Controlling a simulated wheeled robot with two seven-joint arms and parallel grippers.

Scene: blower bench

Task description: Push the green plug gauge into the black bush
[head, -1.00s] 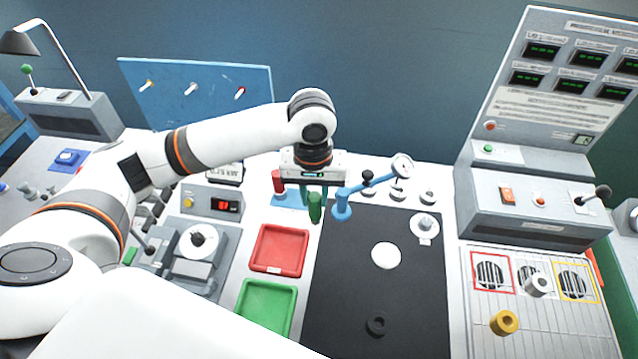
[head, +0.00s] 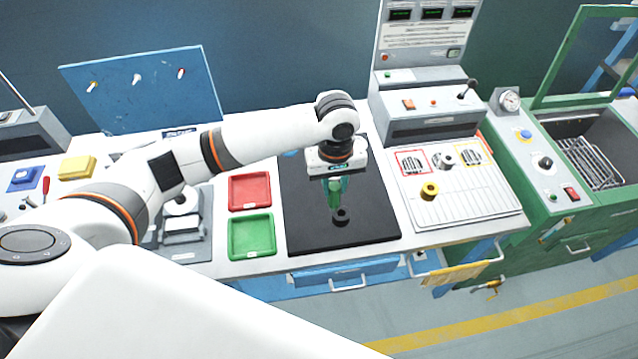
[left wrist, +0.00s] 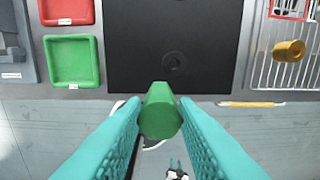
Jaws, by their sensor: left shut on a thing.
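The green plug gauge (head: 335,200) hangs below my left gripper (head: 335,183), which is shut on it. In the left wrist view the gauge (left wrist: 160,112) sits between the two teal fingertips (left wrist: 160,104). The black bush (head: 341,216) stands on the black mat (head: 310,228), just below the gauge in the head view. In the left wrist view the bush (left wrist: 174,62) shows as a dark ring, apart from the gauge in the picture. The height gap between gauge and bush is hard to judge. My right gripper is not in view.
A red tray (head: 250,207) and a green tray (head: 251,255) lie left of the mat. A yellow ring-shaped part (head: 429,191) stands on the slatted panel (head: 470,208) at right. The mat around the bush is mostly clear.

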